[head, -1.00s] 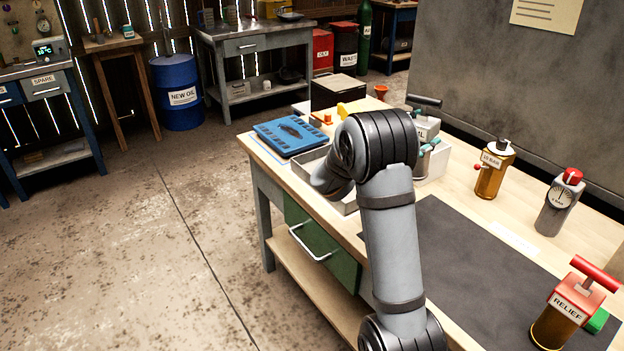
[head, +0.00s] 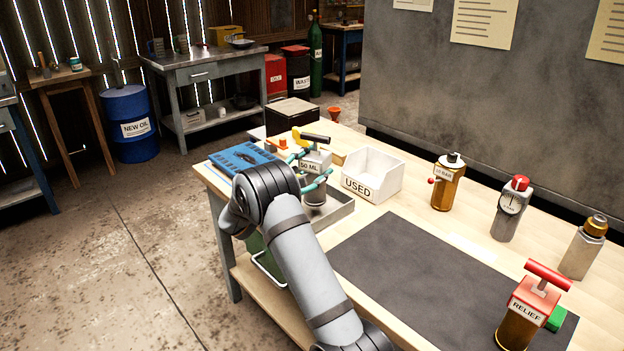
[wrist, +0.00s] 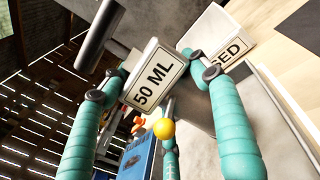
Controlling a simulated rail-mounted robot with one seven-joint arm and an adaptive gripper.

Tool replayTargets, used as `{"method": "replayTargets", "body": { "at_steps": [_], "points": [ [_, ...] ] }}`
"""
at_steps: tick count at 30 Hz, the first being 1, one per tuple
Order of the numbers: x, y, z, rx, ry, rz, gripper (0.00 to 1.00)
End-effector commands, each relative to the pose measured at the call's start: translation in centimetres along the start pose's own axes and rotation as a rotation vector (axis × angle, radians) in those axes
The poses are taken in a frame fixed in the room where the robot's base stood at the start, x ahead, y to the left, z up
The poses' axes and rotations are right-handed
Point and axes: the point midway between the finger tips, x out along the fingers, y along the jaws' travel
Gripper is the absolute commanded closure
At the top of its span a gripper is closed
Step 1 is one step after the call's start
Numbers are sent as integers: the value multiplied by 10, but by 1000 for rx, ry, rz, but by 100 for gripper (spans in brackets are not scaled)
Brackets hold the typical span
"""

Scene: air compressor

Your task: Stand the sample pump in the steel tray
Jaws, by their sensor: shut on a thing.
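The sample pump (head: 313,163), a grey body with a "50 ML" label and a dark cross handle, is held upright by my gripper (head: 312,172). In the wrist view the pump's label (wrist: 155,77) sits between the teal fingers of my gripper (wrist: 157,88), which are shut on it. The steel tray (head: 341,212) is a shallow grey tray at the bench's left end. The pump is over or within the tray's outline. Its base is partly hidden by my arm and fingers, so I cannot tell whether it touches the tray floor.
A white bin marked "USED" (head: 372,175) stands close right of the tray. A blue case (head: 240,158) and a dark box (head: 292,117) lie behind. Several pumps or bottles, including the red-topped "RELIEF" one (head: 530,308), stand at right.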

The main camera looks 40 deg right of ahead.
Motion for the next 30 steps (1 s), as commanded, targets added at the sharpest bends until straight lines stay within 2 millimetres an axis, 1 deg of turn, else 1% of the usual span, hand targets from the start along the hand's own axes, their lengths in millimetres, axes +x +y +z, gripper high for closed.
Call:
{"method": "replayTargets", "body": {
  "at_steps": [6,9,17,21,22,30],
  "points": [
    [0,-6,-29,-2,-1,0,95],
    [0,-8,-36,0,-2,0,95],
    [0,-8,-37,2,-2,0,95],
    [-1,-9,-41,1,-2,0,95],
    [-1,-10,-42,-1,0,0,38],
    [-1,-9,-41,-1,1,-1,22]
  ]
}}
